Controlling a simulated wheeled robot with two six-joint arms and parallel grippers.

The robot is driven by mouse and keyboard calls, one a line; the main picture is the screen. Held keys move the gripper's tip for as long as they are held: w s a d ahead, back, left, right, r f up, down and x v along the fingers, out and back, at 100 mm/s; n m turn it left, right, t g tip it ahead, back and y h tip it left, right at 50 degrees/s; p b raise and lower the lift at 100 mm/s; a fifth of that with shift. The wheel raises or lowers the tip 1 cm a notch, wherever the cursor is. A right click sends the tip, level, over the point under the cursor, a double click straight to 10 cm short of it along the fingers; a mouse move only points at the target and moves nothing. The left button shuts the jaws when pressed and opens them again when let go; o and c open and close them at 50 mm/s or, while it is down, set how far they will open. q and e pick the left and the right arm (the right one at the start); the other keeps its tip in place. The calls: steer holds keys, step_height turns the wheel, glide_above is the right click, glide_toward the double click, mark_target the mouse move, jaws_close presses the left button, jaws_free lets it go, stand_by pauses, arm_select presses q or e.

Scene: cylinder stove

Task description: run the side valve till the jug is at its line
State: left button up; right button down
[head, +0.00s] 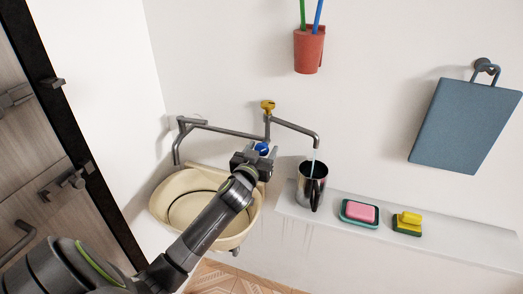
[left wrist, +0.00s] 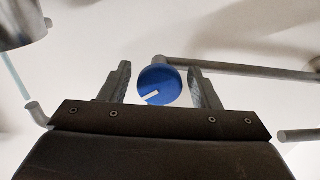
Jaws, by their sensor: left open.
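A steel jug (head: 312,186) with a dark handle stands upright on the wall ledge under the side spout (head: 317,140). A thin stream of water (head: 314,157) runs from that spout into the jug; its line and water level cannot be made out. A round blue knob (head: 262,149) with a white mark sits on the pipework below a yellow knob (head: 267,105). My left gripper (head: 260,152) is at the blue knob. In the left wrist view the open fingers (left wrist: 160,84) stand on either side of the blue knob (left wrist: 157,80), with a gap visible. My right gripper is out of view.
A cream basin (head: 163,203) lies below the pipes, partly behind my left arm. A pink soap on a green dish (head: 345,217) and a yellow and green sponge (head: 407,229) sit right of the jug on the ledge (head: 465,240). A red cup (head: 308,52) hangs above.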

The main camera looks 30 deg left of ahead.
arm_select(q)
steer(key=c, duration=0.9)
steer(key=shift+m, duration=0.3)
steer(key=m+p, duration=0.1)
steer(key=m, duration=0.2)
steer(key=shift+m+p, duration=0.8)
steer(key=shift+m, duration=1.1)
steer(key=o, duration=0.9)
